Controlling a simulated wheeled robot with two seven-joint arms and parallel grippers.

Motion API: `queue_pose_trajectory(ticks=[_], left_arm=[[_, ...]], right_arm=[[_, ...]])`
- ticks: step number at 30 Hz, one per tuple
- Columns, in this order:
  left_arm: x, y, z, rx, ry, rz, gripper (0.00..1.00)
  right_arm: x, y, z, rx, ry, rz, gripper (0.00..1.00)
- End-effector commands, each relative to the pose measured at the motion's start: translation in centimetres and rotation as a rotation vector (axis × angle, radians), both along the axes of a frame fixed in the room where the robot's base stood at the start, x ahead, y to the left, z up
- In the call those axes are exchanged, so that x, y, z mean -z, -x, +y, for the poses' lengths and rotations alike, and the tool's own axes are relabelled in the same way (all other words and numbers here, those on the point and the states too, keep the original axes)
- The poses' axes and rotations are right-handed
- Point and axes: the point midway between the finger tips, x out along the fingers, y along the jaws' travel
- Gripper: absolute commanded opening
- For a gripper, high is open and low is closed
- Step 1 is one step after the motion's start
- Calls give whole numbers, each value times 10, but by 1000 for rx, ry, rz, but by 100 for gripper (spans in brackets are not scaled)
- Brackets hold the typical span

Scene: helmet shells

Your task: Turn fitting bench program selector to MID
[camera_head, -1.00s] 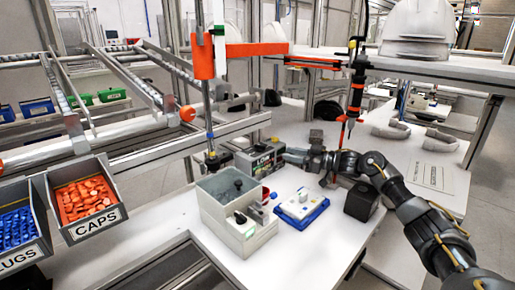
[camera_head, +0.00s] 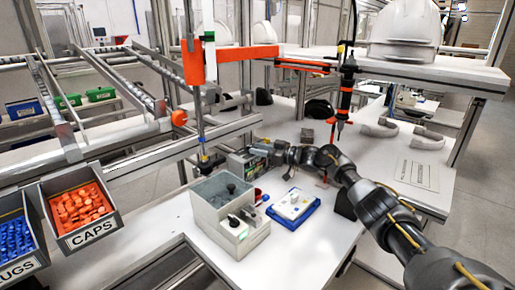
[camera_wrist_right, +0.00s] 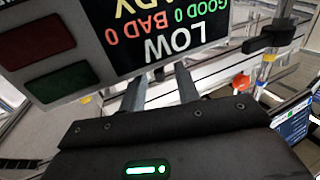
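A dark control box (camera_head: 238,164) stands on the white bench, left of my right gripper (camera_head: 262,150). In the right wrist view its display (camera_wrist_right: 160,35) is upside down and reads LOW, GOOD 0, BAD 0, and a partly cut-off yellow word. Red (camera_wrist_right: 27,45) and green (camera_wrist_right: 62,83) panels sit beside the text. My right gripper also shows in the wrist view (camera_wrist_right: 160,90), its two fingers apart beneath the display with a visible gap. I cannot make out the selector knob at the fingertips or whether they touch the box. My left gripper is out of view.
A grey bin unit (camera_head: 225,205) with black knobs stands in front of the control box. A white part lies on a blue tray (camera_head: 293,210) to its right. An orange-and-black tool (camera_head: 346,85) hangs behind my arm. A CAPS bin (camera_head: 82,215) is at left.

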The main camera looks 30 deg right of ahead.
Motion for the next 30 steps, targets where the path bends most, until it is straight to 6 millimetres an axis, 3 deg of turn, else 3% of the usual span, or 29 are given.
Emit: queue_pose_trajectory(ticks=[11,18,25,30], left_arm=[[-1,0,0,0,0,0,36],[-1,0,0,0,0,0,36],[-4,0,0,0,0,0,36],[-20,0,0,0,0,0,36]], right_arm=[[0,-4,4,0,1,-1,30],[0,-4,4,0,1,-1,0],[-1,-4,4,4,1,1,0],[-4,-2,6,43,1,2,0]])
